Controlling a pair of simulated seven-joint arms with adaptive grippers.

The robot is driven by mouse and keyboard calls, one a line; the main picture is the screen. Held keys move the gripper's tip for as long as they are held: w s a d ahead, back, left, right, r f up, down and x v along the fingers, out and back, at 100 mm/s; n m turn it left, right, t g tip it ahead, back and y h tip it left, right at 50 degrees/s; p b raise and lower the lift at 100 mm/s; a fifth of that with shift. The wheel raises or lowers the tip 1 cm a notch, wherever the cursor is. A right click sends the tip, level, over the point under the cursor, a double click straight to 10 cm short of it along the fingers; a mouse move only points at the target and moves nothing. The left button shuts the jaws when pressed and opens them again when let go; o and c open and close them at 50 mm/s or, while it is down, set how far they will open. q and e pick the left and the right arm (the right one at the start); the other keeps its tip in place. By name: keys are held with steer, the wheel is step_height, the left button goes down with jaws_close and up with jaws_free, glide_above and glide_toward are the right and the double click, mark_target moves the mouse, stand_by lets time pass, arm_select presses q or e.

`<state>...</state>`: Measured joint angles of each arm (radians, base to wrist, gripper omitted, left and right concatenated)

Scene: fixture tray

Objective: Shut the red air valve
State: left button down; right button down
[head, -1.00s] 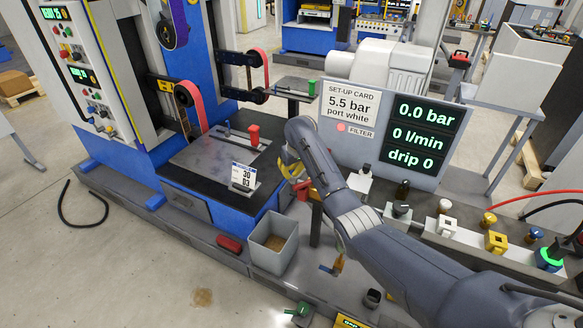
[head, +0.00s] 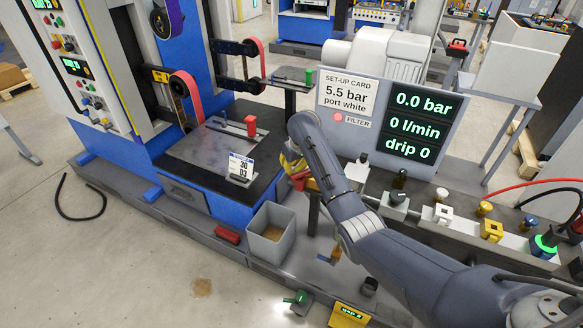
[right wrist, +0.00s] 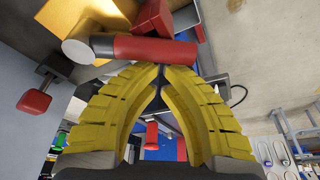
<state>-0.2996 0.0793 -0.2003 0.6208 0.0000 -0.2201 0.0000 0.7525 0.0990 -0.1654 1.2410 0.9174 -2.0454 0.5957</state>
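The red air valve's handle (head: 300,180) shows beside my right gripper, at the top of a dark post, partly hidden by the arm. In the right wrist view a red bar (right wrist: 155,50) with a grey end lies across the fingertips, with gold and red blocks behind it. My right gripper (head: 288,164) has yellow fingers; in the right wrist view (right wrist: 161,68) their tips meet, with nothing seen between them. The tips are at or touching the red bar; I cannot tell whether they press it. My left gripper is not in view.
The display panel (head: 421,102) reads 0.0 bar, 0 l/min, drip 0. A grey bin (head: 271,248) stands below the gripper. A row of fittings with a white block (head: 442,214) and a yellow block (head: 491,231) is at the right. A red block (head: 250,126) stands on the machine table.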

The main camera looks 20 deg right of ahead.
mark_target(297, 178)
steer(key=shift+s, duration=0.15)
steer(key=shift+s+n, duration=0.15)
steer(key=shift+n, duration=0.35)
steer(key=shift+s, duration=0.1)
steer(key=shift+s+n+g+y, duration=0.3)
steer(key=shift+s+n+y, duration=0.2)
steer(key=shift+s+n, duration=0.7)
steer(key=shift+s+d+n+g+y, duration=0.2)
steer(key=shift+s+n, duration=0.25)
steer(key=shift+n, duration=0.5)
steer(key=shift+s+d+n+g+y, duration=0.15)
steer(key=shift+s+n, duration=0.3)
steer(key=shift+n, duration=0.5)
steer(key=shift+a, duration=0.1)
